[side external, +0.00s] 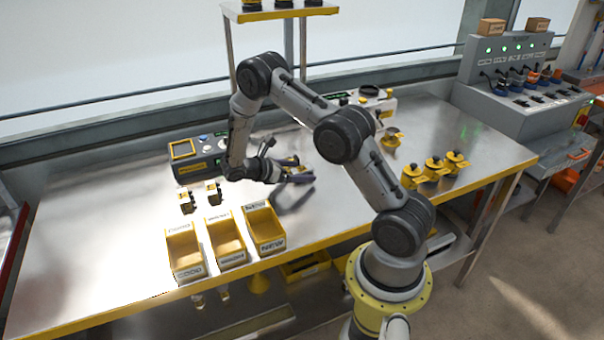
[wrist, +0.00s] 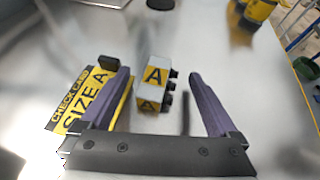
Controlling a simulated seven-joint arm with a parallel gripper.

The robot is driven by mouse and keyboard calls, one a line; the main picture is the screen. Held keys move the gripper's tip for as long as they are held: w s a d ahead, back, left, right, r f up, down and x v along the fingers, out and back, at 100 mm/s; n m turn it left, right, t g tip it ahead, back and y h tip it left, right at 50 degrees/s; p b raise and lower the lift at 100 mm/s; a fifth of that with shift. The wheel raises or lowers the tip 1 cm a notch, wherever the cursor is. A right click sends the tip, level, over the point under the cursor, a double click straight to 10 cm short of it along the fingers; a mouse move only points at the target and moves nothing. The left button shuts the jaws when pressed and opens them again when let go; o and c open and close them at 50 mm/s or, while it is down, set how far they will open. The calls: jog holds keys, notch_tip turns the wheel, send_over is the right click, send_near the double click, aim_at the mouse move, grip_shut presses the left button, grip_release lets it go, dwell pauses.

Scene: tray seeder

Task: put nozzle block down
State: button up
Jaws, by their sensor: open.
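The nozzle block (wrist: 155,73) is a small grey block with yellow "A" labels and black nozzles along its right side. In the wrist view it lies between the fingertips of my gripper (wrist: 159,76), with clear gaps on both sides. My gripper is open and holds nothing. In the side external view my gripper (side external: 303,174) is low over the middle of the table, and the block there cannot be told clearly from the fingers. A yellow check card (wrist: 82,98) marked "SIZE A" lies left of the block, partly behind the left finger.
Three yellow bins (side external: 186,272) stand at the table's front edge. Two small blocks (side external: 187,208) stand behind them, before a grey-yellow device (side external: 205,163). Several yellow-black pots (side external: 433,176) stand at the right. Bare metal table lies between the bins and the pots.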

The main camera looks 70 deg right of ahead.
grip_shut()
dwell(0.3)
jog(key=shift+r, duration=0.1)
